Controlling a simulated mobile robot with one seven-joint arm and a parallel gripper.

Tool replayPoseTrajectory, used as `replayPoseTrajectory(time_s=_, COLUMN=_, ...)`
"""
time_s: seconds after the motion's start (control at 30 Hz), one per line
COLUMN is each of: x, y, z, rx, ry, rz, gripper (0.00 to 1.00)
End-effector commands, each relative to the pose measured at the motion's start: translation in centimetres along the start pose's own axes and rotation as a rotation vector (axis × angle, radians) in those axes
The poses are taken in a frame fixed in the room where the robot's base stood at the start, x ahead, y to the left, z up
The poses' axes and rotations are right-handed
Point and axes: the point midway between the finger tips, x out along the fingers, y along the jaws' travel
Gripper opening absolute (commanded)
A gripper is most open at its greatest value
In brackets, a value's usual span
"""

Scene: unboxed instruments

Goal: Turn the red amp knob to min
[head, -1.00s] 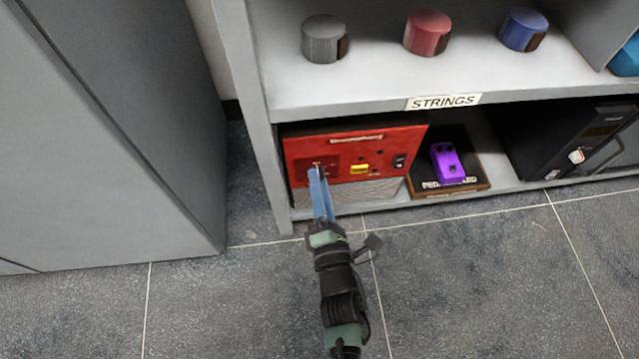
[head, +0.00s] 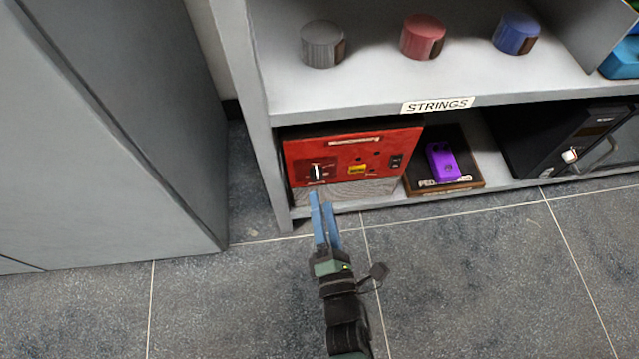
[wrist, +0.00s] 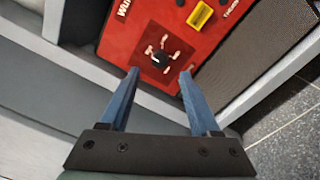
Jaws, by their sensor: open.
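The red amp (head: 353,155) stands on the bottom shelf, at its left end. Its knob (head: 317,173) is at the left of the red front panel, dark with a white mark that looks about upright. In the wrist view the knob (wrist: 159,58) sits on a dark square with pale marks around it, beyond and between my fingertips. My gripper (head: 321,196) is open and empty, in front of and below the knob, apart from the amp. It also shows in the wrist view (wrist: 160,72). The small lettering by the knob is too small to read.
A purple pedal (head: 443,161) on a dark pedalboard (head: 470,184) stands right of the amp. A black device (head: 545,135) is further right. Grey, red and blue cylinders stand on the STRINGS shelf (head: 375,85) above. A grey cabinet (head: 120,130) is at the left. The floor in front is clear.

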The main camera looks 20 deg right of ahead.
Motion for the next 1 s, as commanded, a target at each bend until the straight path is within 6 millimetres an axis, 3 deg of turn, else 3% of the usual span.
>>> replayPoseTrajectory(time_s=0.2, x=-4.9, y=0.2, z=0.1, rx=0.002, ry=0.0, rz=-0.005, gripper=0.63)
replayPoseTrajectory(time_s=0.4, x=-7.2, y=0.1, z=0.1, rx=0.001, ry=0.0, rz=-0.002, gripper=0.63)
replayPoseTrajectory(time_s=1.0, x=-7.7, y=0.0, z=0.0, rx=0.0, ry=0.0, rz=0.0, gripper=0.63)
